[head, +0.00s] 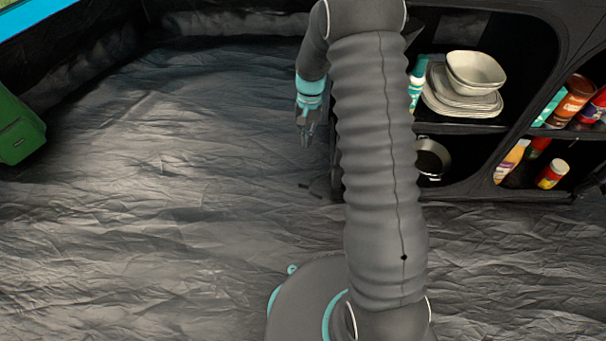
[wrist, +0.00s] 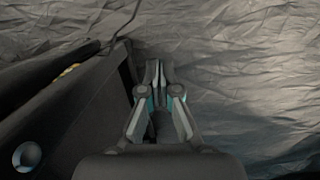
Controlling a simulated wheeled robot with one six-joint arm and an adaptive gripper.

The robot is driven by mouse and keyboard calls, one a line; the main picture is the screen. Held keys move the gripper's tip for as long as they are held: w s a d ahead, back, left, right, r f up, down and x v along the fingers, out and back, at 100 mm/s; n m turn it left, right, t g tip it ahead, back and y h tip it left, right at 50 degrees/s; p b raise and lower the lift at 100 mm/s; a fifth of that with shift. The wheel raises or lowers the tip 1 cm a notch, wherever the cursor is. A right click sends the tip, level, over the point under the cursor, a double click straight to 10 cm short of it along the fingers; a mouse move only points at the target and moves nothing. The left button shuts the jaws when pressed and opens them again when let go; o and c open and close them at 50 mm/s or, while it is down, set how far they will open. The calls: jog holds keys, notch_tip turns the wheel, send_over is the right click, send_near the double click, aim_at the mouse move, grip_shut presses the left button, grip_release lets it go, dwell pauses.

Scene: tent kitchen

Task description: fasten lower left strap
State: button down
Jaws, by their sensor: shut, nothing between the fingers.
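My gripper (head: 306,138) points down beside the left end of the black shelf unit (head: 466,128) in the head view. In the wrist view its fingers (wrist: 156,72) are together with nothing between them, just right of the unit's dark side panel (wrist: 85,110). A thin dark strap-like piece (wrist: 118,32) runs out past the panel's far corner over the ground cloth. A small dark piece (head: 305,185) lies by the unit's lower left foot in the head view; I cannot tell if it is the same strap. My arm hides part of the unit's left side.
The shelves hold stacked plates (head: 472,82), a pan (head: 432,158), bottles and jars. A round metallic piece (wrist: 27,155) sits on the panel in the wrist view. A green case (head: 18,130) stands at far left. The wrinkled grey floor (head: 180,190) between is clear.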

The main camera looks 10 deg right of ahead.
aim_at(312, 186)
jog(key=s+a+f+b, duration=0.1)
jog(key=s+a+f, duration=0.1)
jog(key=s+f, duration=0.4)
jog(key=shift+w+x, duration=0.3)
jog(key=shift+x, duration=1.7)
jog(key=shift+s+a, duration=0.15)
